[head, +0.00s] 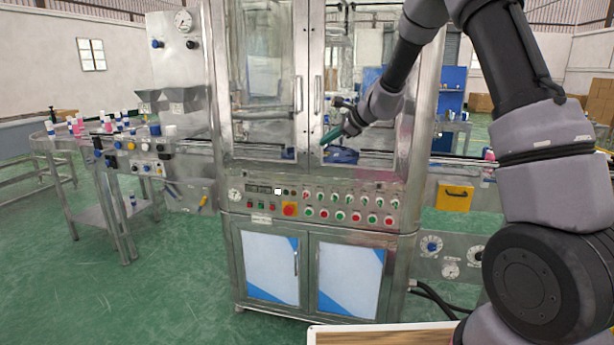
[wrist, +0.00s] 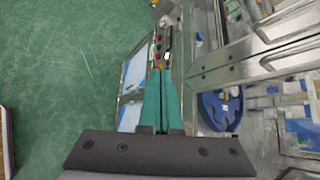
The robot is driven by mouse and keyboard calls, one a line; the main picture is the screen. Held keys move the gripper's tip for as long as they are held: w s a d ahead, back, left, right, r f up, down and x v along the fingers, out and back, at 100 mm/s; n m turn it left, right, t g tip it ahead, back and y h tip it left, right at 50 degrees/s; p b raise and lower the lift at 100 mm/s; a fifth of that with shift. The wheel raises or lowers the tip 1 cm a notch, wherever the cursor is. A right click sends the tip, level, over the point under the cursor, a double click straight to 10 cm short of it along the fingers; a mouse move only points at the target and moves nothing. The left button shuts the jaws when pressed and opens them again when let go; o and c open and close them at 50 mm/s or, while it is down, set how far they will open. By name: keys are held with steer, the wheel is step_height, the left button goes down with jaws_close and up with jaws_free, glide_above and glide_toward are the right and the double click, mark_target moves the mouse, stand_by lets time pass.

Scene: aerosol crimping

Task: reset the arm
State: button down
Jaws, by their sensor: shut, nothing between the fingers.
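My gripper (head: 329,138) is in front of the crimping machine's glass doors, at the height of the blue part inside. In the wrist view my gripper (wrist: 163,72) shows its two green fingers shut together with nothing between them. The fingertips lie over the red and green buttons of the control panel (head: 330,203) in that view. The arm reaches in from the right side of the head view, bent at the elbow. The crimping machine (head: 224,110) stands upright in the middle of the head view.
A blue round part (wrist: 220,108) sits inside the machine, right of my fingers. Metal door frames and handles (wrist: 255,50) are close beside it. A conveyor table (head: 60,150) with several bottles stands at left. A yellow box (head: 455,196) is at right. The green floor (head: 130,290) is clear at left.

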steer(key=s+d+r+n+g, duration=0.1)
steer(key=s+d+r+n, duration=0.25)
steer(key=s+r, duration=0.45)
steer(key=s+d+r+n, duration=0.35)
steer(key=s+r, duration=0.25)
steer(key=s, duration=0.4)
steer(key=s+d+n+h, duration=0.3)
steer(key=s+d, duration=0.2)
steer(key=s, duration=0.6)
steer(key=s+d+n+t+h, duration=0.1)
steer(key=s+d+n+h, duration=0.2)
steer(key=s+d, duration=0.3)
steer(key=s+n, duration=0.1)
steer(key=s, duration=0.4)
steer(key=shift+d, duration=0.2)
